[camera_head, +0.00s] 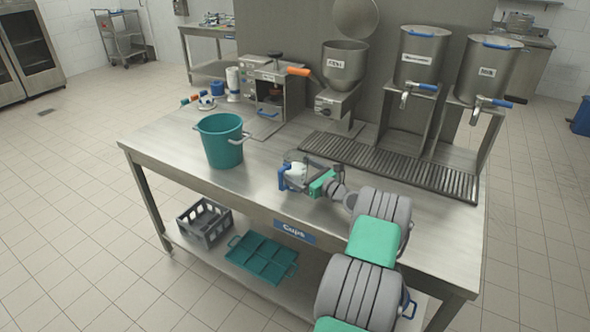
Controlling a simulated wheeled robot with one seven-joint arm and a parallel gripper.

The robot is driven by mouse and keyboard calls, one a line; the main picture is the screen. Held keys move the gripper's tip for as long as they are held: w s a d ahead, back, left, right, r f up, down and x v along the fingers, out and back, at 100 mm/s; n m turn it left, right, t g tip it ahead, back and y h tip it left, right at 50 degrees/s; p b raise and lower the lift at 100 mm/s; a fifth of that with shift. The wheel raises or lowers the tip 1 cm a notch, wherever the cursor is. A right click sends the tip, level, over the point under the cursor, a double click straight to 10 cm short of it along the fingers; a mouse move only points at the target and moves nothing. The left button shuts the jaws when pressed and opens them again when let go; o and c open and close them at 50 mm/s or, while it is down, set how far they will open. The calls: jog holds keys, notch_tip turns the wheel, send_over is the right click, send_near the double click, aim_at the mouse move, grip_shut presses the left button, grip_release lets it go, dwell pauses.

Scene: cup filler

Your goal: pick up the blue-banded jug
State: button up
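My gripper (298,176) reaches in from the lower right to just above or on the middle of the steel table (215,185). A small whitish rounded thing (296,169) shows between its blue and green parts. I cannot tell whether this is the blue-banded jug, or whether the gripper touches it. The finger gap is too small and too covered to read. No other vessel with a clear blue band stands out on the open table top.
A teal bucket (222,147) stands left of my gripper. Behind are a coffee machine (272,88), a hopper (343,85), two tapped steel urns (420,60) and a drip grate (390,165). A grey crate (205,222) and teal tray (262,258) sit on the lower shelf.

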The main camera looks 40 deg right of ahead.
jog(key=shift+w, duration=0.5)
jog(key=shift+c, duration=0.5)
jog(key=c, duration=1.8)
